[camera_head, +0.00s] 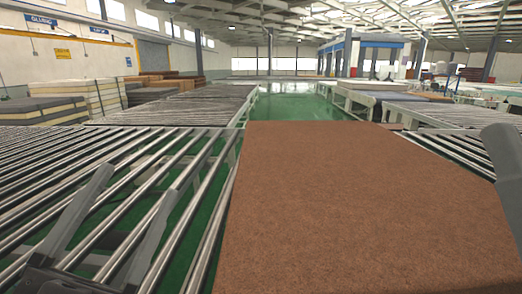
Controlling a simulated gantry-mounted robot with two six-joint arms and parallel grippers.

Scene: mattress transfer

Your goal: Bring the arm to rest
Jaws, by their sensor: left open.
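My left gripper (138,182) is open and empty at the lower left, its two grey fingers spread apart over the metal rollers. A brown, flat mattress pad (350,200) fills the lower middle and right of the view, apart from the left gripper. A grey part of what looks like my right gripper (503,160) shows at the right edge, in front of the pad's right side. Most of it is outside the view, so its jaws cannot be judged.
A roller conveyor (40,175) spreads across the left, and more rollers (455,142) show behind the pad at right. Stacked mattresses (85,95) stand at the far left. A green floor aisle (290,105) lies clear beyond the pad.

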